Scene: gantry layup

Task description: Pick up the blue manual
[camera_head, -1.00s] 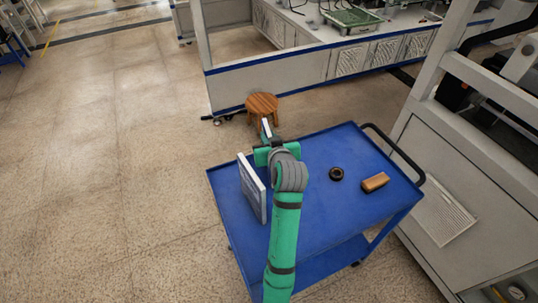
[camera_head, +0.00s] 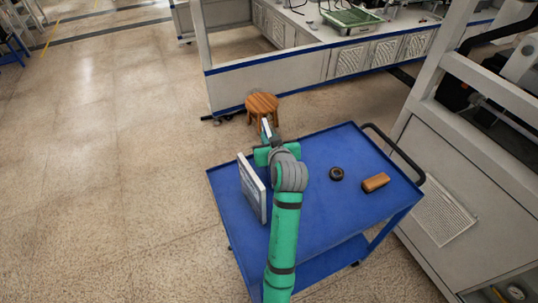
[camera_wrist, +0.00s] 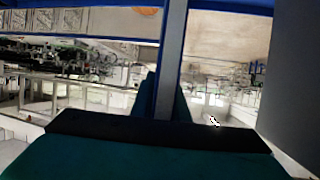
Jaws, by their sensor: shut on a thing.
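My gripper (camera_head: 268,143) is above the far left part of the blue cart, shut on a thin upright thing that I take for the blue manual (camera_head: 266,127). Only its pale, blue-edged end shows beyond the gripper in the head view; the arm hides the rest. In the wrist view the manual (camera_wrist: 170,55) is a narrow blue-grey strip seen edge-on between the dark teal fingers (camera_wrist: 166,105). Whether its lower edge touches the cart cannot be seen.
A white, book-like panel (camera_head: 252,188) stands upright on the blue cart (camera_head: 325,215), close left of my arm. A black ring (camera_head: 336,174) and a brown block (camera_head: 375,182) lie on the right. A wooden stool (camera_head: 262,104) stands behind; a machine frame (camera_head: 430,160) flanks the right.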

